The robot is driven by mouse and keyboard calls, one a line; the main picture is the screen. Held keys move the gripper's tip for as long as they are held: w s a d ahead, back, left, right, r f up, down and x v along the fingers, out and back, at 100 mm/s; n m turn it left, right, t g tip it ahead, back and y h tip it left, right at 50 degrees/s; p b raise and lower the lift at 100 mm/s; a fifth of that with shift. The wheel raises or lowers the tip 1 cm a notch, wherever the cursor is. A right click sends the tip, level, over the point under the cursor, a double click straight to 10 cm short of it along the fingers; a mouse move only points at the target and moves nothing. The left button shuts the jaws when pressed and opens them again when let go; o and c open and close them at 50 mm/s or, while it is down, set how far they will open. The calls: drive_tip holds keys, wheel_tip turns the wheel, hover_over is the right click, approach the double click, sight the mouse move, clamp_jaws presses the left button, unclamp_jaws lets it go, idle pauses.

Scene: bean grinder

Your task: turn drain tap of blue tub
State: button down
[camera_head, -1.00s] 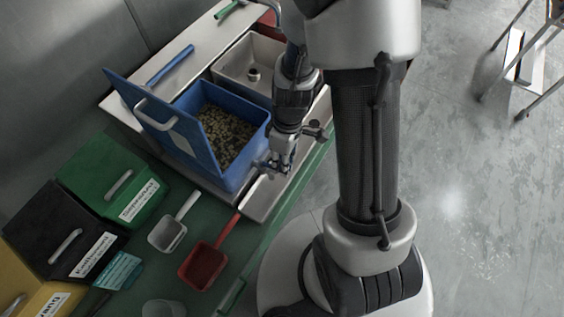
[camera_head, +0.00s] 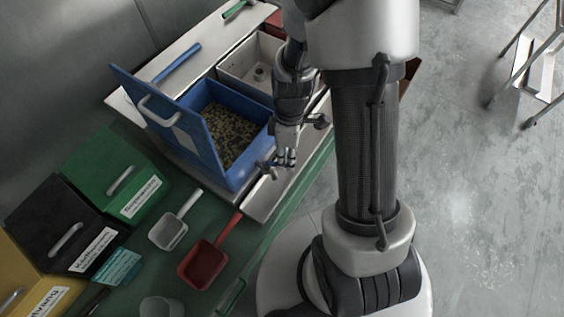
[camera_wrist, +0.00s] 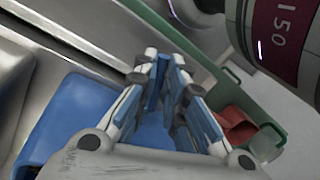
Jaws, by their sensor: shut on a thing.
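The blue tub (camera_head: 258,125) stands open on the white bench, full of dark beans, with its blue lid (camera_head: 170,125) raised to the left. Its small blue drain tap (camera_head: 266,168) shows low at the tub's front corner. My gripper (camera_head: 284,161) is beside that corner, pointing down, its fingers closed at the tap. In the wrist view, the fingers (camera_wrist: 164,78) with blue pads come together; the tap is mostly hidden between them. The blue tub also shows there at lower left (camera_wrist: 70,118).
A white sink-like tub (camera_head: 240,68) adjoins the blue tub behind. A white scoop (camera_head: 170,232) and a red scoop (camera_head: 203,264) lie on the green table. Green (camera_head: 110,170) and black (camera_head: 62,225) bins stand at left. Open floor lies to the right.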

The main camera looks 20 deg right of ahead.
drive_tip(key=shift+w+d+n+h+p, duration=0.1)
drive_tip(key=shift+w+n+h+p, duration=0.2)
drive_tip(key=shift+w+n, duration=0.8)
drive_tip(key=shift+w+d+n+h+p, duration=0.1)
drive_tip(key=shift+w+n+h+p, duration=0.2)
drive_tip(key=shift+n, duration=1.45)
drive_tip(key=shift+w+n+h+p, duration=0.3)
drive_tip(key=shift+w+n, duration=0.4)
drive_tip(key=shift+n, duration=0.75)
drive_tip(key=c, duration=1.7)
unclamp_jaws()
drive_tip(key=shift+o, duration=0.2)
